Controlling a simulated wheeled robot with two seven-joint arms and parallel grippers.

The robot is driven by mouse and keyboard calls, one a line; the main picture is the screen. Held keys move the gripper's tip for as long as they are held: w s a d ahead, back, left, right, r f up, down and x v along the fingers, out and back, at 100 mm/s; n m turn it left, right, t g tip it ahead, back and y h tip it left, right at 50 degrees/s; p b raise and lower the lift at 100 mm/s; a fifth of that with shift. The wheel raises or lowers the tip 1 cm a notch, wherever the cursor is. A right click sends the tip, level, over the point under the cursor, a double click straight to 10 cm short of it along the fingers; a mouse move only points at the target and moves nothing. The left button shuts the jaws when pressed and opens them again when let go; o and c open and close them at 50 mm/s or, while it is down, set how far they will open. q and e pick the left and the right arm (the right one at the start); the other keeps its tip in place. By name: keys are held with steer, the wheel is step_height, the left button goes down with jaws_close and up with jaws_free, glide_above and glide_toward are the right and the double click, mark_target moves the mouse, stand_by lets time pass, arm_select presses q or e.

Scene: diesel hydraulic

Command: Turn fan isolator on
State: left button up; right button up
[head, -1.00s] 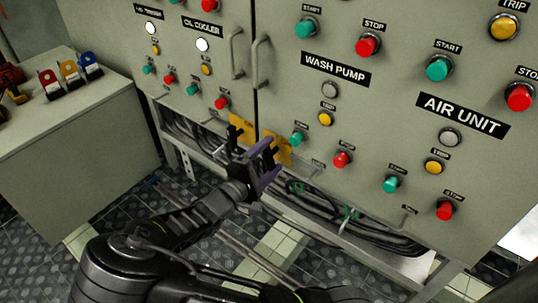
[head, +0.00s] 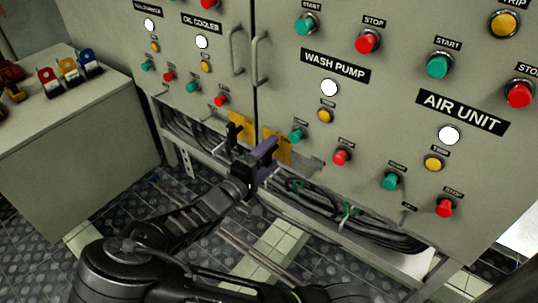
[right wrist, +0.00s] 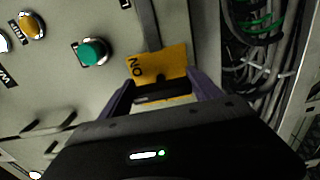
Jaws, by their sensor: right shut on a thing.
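Two yellow isolator plates sit side by side low on the grey cabinets in the head view: a left plate (head: 240,123) and a right plate (head: 278,148). No label naming the fan is readable. My right gripper (head: 262,154) is at the right plate, its purple fingers covering part of it. In the right wrist view, my right gripper (right wrist: 162,92) is shut on the dark isolator handle, mostly hidden between the fingers. The yellow plate (right wrist: 165,63) behind it shows the word ON. My left gripper is not in view.
Above are push buttons and lamps, including the lit white wash pump lamp (head: 329,88) and air unit lamp (head: 449,135). Door handles (head: 259,60) protrude. Cables (head: 340,215) run in the open bay below. A side bench (head: 70,115) stands at left.

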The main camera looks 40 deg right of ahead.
steer(key=o, duration=1.4)
steer(key=p+v, duration=0.2)
steer(key=v, duration=0.4)
steer(key=shift+a+r, duration=0.1)
steer(key=shift+a, duration=0.25)
steer(key=shift+s+a, duration=0.3)
steer(key=shift+a, duration=0.25)
steer(key=p, duration=0.2)
glide_toward(266, 157)
steer(key=v, duration=0.4)
steer(key=shift+s+a+f, duration=0.15)
steer(key=shift+a+f, duration=0.05)
steer(key=shift+a, duration=0.05)
